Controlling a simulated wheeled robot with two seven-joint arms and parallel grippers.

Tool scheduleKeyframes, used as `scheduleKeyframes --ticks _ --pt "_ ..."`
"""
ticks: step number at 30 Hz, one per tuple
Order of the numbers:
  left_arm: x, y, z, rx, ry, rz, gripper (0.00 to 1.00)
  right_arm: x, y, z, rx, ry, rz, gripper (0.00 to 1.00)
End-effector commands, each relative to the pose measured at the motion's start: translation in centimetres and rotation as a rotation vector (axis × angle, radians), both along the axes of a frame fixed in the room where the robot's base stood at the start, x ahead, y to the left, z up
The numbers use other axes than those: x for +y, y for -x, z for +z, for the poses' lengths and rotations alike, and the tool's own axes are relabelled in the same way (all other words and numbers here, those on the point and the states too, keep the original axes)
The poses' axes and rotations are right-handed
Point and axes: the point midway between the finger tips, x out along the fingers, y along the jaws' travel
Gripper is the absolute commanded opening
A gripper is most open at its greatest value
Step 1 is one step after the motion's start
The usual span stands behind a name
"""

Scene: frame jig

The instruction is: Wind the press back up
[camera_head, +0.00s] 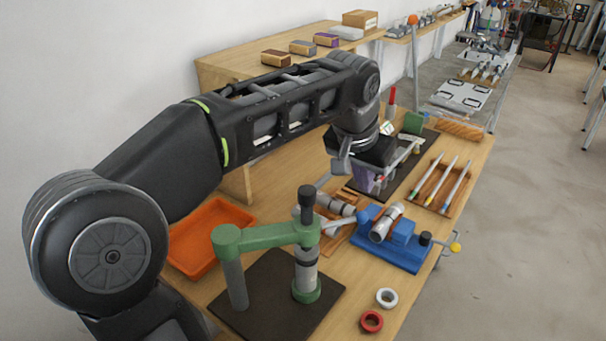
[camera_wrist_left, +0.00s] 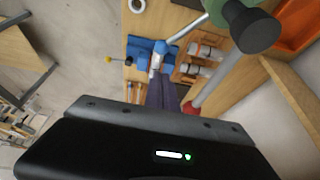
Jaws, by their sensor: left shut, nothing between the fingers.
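The press has a green arm (camera_head: 265,236), a grey column and a black knob (camera_head: 306,195) on top, and stands on a dark base plate (camera_head: 265,285). A silver bar (camera_head: 342,223) sticks out to the right from its head. In the left wrist view the black knob (camera_wrist_left: 252,28) and the silver bar (camera_wrist_left: 190,28) show at the upper right. My left gripper (camera_head: 368,186) is beyond and to the right of the press, apart from it. Its purple fingers (camera_wrist_left: 163,94) are shut and empty. My right gripper is not in view.
A blue vise (camera_head: 398,240) holding a silver cylinder stands right of the press. A white ring (camera_head: 387,298) and a red ring (camera_head: 372,321) lie at the front. An orange tray (camera_head: 207,239) is at the left. A wooden pen tray (camera_head: 444,187) stands near the right edge.

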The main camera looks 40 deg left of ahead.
Motion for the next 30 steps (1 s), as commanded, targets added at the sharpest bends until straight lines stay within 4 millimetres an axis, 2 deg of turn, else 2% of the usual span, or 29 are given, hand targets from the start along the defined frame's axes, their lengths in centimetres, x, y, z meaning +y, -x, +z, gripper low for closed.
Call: scheduleKeyframes --ticks 6,10,15,19,27,30 --pt "0.0 0.0 0.0 0.0 0.0 0.0 0.0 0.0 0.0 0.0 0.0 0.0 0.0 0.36" --pt "0.0 0.0 0.9 0.0 0.0 0.0 0.0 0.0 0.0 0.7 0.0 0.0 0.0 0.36" --pt "0.0 0.0 3.5 -0.001 0.0 0.0 0.0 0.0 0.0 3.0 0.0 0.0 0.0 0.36" --pt "0.0 0.0 5.4 -0.002 0.0 -0.001 0.0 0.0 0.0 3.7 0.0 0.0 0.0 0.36" --pt "0.0 -0.1 9.1 -0.002 0.001 -0.002 0.0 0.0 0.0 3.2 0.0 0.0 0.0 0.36" --pt "0.0 0.0 9.9 -0.001 0.0 -0.001 0.0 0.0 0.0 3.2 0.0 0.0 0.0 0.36"
